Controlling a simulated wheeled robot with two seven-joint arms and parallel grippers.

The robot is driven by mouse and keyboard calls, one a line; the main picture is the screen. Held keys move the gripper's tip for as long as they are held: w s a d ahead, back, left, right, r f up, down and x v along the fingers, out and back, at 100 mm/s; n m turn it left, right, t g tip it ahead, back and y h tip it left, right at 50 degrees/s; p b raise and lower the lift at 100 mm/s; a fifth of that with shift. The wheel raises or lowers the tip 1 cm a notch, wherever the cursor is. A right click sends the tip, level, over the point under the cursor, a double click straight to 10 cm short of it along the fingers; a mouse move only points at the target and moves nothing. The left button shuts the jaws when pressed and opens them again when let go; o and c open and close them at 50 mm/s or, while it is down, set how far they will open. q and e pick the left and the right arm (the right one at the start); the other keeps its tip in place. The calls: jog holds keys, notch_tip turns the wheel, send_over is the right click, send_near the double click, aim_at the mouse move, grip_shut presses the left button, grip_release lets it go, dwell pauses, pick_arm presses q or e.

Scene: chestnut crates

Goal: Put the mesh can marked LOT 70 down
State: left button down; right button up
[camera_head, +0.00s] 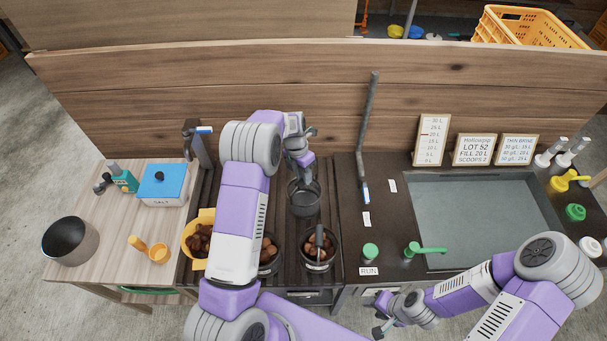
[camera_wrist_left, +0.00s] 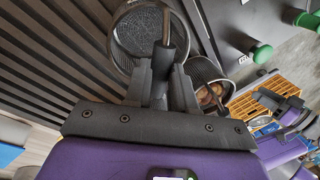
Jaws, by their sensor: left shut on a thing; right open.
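My left gripper (camera_head: 300,165) is shut on the upright handle of a dark, empty mesh can (camera_head: 304,201). In the left wrist view the can's mesh bottom (camera_wrist_left: 140,38) shows, and the fingers (camera_wrist_left: 160,85) close around its handle. The can is roughly upright over the dark slatted rack (camera_head: 277,188); whether it touches the slats I cannot tell. No LOT 70 mark is readable on it. My right gripper (camera_head: 384,320) is open and empty, low at the front, in front of the counter.
A can of chestnuts (camera_head: 320,258) stands just in front, with another (camera_head: 267,268) partly behind my left arm. A yellow container of chestnuts (camera_head: 191,250) is left. An upright pipe (camera_head: 366,130) and the sink basin (camera_head: 485,225) are right.

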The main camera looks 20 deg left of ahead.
pick_arm(q)
jog(key=shift+f, duration=0.1)
jog(key=c, duration=0.9)
grip_release()
jog(key=shift+c, duration=0.2)
jog(key=v, duration=1.2)
